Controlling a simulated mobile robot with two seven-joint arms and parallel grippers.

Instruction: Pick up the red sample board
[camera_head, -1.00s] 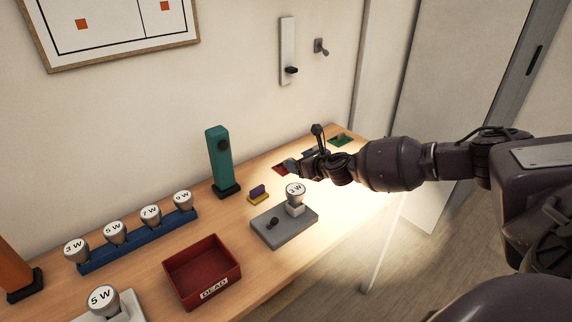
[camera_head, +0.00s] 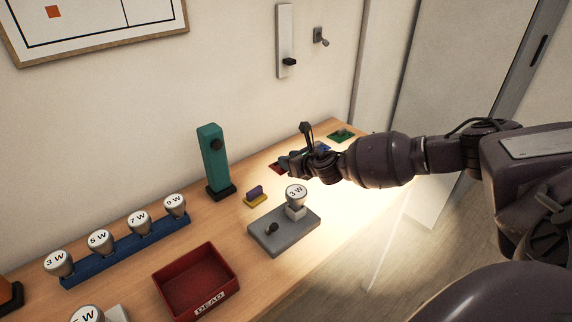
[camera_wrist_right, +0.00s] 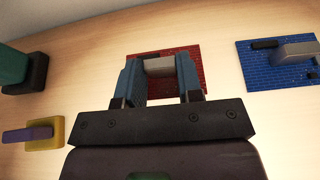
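The red sample board (camera_head: 277,168) lies on the table near the wall, mostly hidden behind my right gripper (camera_head: 288,163) in the head view. In the right wrist view the red board (camera_wrist_right: 190,62) lies flat, with a grey block-shaped handle (camera_wrist_right: 158,67) on top. My right gripper (camera_wrist_right: 158,78) reaches over the board with its blue fingers apart, one on each side of the handle. Whether the fingers touch the handle cannot be told. My left gripper is not in view.
A blue board (camera_wrist_right: 262,68) with a grey handle lies to the right. A green board (camera_head: 341,135) is farther off. A yellow-purple piece (camera_head: 255,196), teal post (camera_head: 213,160), grey lamp base (camera_head: 270,235) and red bin (camera_head: 195,282) stand nearby.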

